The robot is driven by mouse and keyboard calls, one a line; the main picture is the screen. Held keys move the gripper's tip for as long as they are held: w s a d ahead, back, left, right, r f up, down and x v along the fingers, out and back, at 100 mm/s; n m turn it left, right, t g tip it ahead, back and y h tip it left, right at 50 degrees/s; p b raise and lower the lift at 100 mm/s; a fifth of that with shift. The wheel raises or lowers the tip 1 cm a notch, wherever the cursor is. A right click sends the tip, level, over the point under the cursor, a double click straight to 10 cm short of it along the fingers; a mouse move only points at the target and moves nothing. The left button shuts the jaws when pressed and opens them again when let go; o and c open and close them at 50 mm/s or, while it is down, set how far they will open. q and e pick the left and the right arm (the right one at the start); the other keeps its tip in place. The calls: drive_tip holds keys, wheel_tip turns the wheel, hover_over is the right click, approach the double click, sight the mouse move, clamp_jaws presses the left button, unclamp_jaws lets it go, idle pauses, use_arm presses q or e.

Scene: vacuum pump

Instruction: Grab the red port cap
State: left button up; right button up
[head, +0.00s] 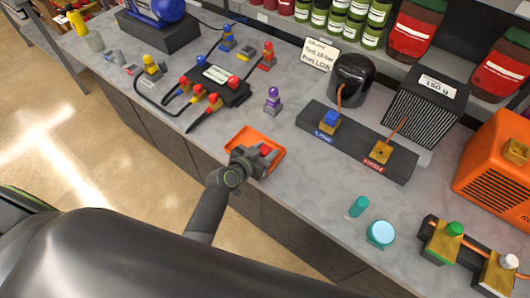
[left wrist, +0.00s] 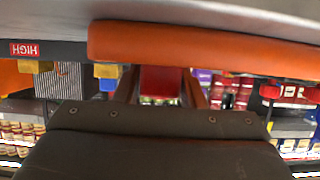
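The red port cap (head: 266,149) shows as a small patch of red in the orange tray (head: 238,134) at the counter's front edge, partly hidden by my left gripper (head: 257,157). The gripper reaches down into the tray with its fingers apart. In the left wrist view, a red block, apparently the cap (left wrist: 160,82), shows between the two fingers (left wrist: 160,92). I cannot make out whether the fingers touch it. My right gripper is not in view.
Behind the tray stand a purple-topped fitting (head: 272,100) and a black manifold (head: 216,84) with hoses. A dark block with LOW and HIGH ports (head: 357,143) lies to the right. A teal cylinder (head: 358,206) and round teal piece (head: 381,234) stand at the front right.

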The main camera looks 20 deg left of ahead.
use_arm(q)
drive_tip(key=c, duration=0.5)
